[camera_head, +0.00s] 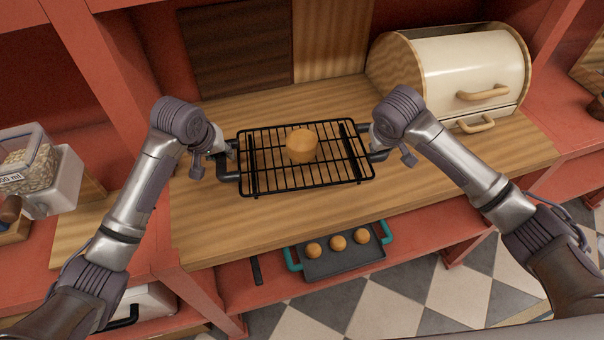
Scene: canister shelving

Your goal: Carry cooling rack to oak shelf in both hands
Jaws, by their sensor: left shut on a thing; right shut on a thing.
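The black wire cooling rack (270,175) is in the middle of the head view, over the oak shelf (210,215). A round golden-brown bun (301,145) sits on it. My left gripper (228,152) is shut on the rack's left handle. My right gripper (375,142) is shut on its right handle. The rack looks about level. I cannot tell whether it touches the oak surface or hangs just above it.
A cream bread bin (460,65) with wooden handles stands at the back right. Dark and light boards lean at the back. Below the front edge, a grey tray (345,262) with teal handles holds three buns. A clear container (28,158) stands at the left.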

